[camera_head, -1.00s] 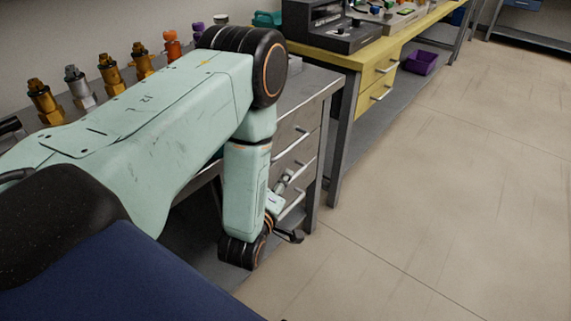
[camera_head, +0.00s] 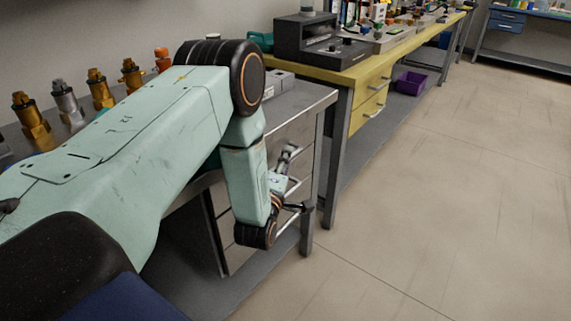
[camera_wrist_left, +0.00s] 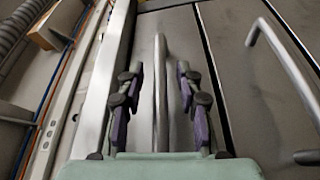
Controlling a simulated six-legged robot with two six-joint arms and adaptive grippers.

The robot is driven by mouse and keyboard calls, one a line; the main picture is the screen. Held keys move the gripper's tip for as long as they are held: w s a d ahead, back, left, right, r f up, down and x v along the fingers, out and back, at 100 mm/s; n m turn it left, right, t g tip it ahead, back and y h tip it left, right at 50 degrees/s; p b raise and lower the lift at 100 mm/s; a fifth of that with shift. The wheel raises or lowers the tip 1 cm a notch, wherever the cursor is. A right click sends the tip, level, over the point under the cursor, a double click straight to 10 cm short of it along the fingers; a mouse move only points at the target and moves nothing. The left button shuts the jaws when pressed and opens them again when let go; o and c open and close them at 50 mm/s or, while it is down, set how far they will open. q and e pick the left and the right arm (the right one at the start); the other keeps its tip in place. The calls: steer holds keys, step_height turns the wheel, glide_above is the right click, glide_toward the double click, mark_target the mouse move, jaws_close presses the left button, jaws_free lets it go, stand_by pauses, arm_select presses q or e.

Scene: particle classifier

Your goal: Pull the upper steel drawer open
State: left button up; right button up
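The steel drawer unit (camera_head: 232,254) sits under the grey bench, and my left forearm covers much of its front. My left gripper (camera_head: 292,184) is in front of the drawer fronts. In the left wrist view the open gripper (camera_wrist_left: 160,71) has one dark, purple-padded finger on each side of a straight steel handle (camera_wrist_left: 161,100), with gaps visible on both sides. The drawer front (camera_wrist_left: 182,22) behind that handle looks shut. A second handle (camera_wrist_left: 285,62) shows to the right, outside the fingers. My right gripper is not in view.
A bench leg (camera_head: 308,200) stands close right of my left gripper. The yellow bench (camera_head: 345,78) with its own drawers is further right. Several brass and steel fittings (camera_head: 31,118) stand on the grey bench. The floor (camera_head: 440,200) to the right is clear.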

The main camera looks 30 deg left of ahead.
arm_select(q)
steer(key=shift+w, duration=0.1)
jaws_close()
stand_by(0.3)
stand_by(0.4)
